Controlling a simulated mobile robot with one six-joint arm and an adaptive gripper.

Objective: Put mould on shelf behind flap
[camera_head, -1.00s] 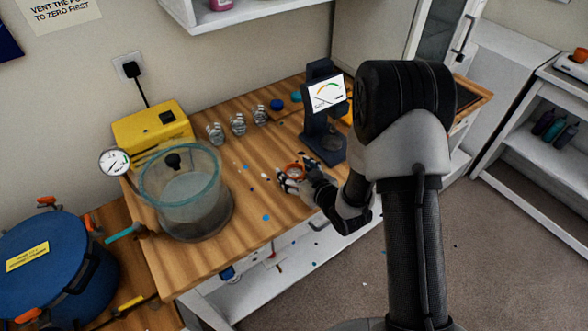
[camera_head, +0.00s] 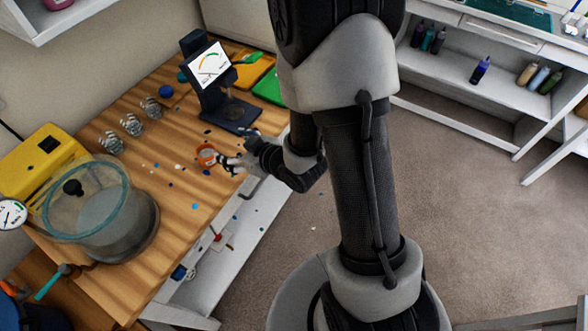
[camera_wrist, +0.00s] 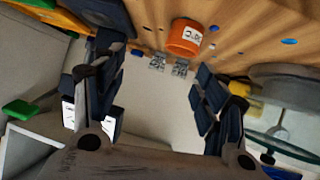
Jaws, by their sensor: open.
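A small orange round pot with a white label (camera_head: 206,155), possibly the mould, stands on the wooden bench in front of the dark gauge stand. It also shows upper centre in the wrist view (camera_wrist: 186,38). My gripper (camera_head: 230,162) is just right of the pot in the head view, low over the bench's front edge. In the wrist view my gripper (camera_wrist: 150,65) has its fingers spread with nothing held between them, and the pot lies beyond the fingertips. I cannot make out a flap in either view.
A glass vacuum chamber (camera_head: 98,212) and yellow pump (camera_head: 40,165) stand left on the bench. A white shelf unit with bottles (camera_head: 470,85) stands right, across open floor.

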